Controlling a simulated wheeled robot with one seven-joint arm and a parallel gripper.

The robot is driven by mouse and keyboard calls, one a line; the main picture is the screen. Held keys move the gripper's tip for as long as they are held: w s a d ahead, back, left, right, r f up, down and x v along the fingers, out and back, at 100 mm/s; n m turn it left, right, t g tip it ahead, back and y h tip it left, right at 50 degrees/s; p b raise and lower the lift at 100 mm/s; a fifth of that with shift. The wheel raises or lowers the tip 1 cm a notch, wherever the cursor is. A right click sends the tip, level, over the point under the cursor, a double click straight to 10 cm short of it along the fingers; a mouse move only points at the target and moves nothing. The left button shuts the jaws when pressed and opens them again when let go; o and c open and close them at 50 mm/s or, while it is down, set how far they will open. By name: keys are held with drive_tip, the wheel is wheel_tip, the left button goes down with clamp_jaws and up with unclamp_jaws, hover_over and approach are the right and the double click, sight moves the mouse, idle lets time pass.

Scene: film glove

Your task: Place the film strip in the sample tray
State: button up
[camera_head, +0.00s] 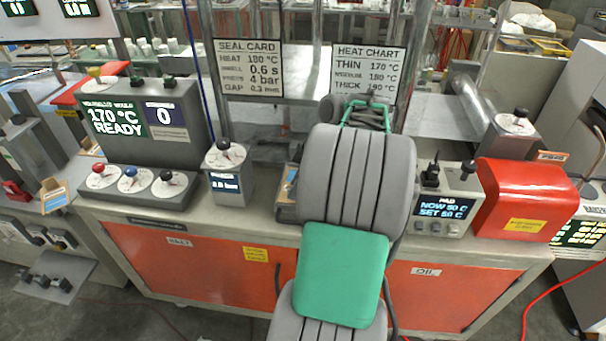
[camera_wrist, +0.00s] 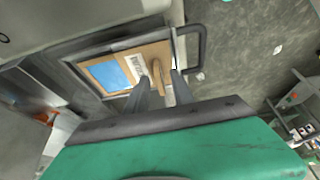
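The wrist view shows a grey-rimmed tray (camera_wrist: 118,42), which I take to be the sample tray, with a tan bed, a blue square (camera_wrist: 108,75) and a white printed label (camera_wrist: 136,67). In the head view its dark rim (camera_head: 284,213) shows just left of my arm, which hides the rest. My gripper (camera_wrist: 161,78) is over the tray's right part, its two fingers apart. A narrow tan piece (camera_wrist: 157,72) shows between the fingers; I cannot tell whether it is the film strip or part of the tray. It looks narrower than the gap. My arm hides the gripper in the head view.
A small dial unit (camera_head: 230,180) stands left of the tray. A sealer panel (camera_head: 140,120) with knobs is further left. A pad heater (camera_head: 442,208) and a red cover (camera_head: 520,200) stand to the right. The worktop's front edge is close to the tray.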

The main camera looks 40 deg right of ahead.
drive_tip(key=p+v, duration=0.3)
drive_tip(key=v, duration=0.9)
drive_tip(key=w+a+m+h, duration=0.1)
drive_tip(key=w+a+m, duration=0.15)
drive_tip(key=a, duration=0.75)
drive_tip(key=w+a+m, duration=0.1)
drive_tip(key=w+a, duration=0.3)
drive_tip(key=a, duration=0.6)
drive_tip(key=s+a+f+m+h, duration=0.1)
drive_tip(key=s+a+f+m, duration=0.3)
drive_tip(key=s+a, duration=0.4)
drive_tip(key=shift+a+f+h, duration=0.4)
drive_tip(key=shift+a+f, duration=0.45)
drive_tip(key=shift+a, duration=0.35)
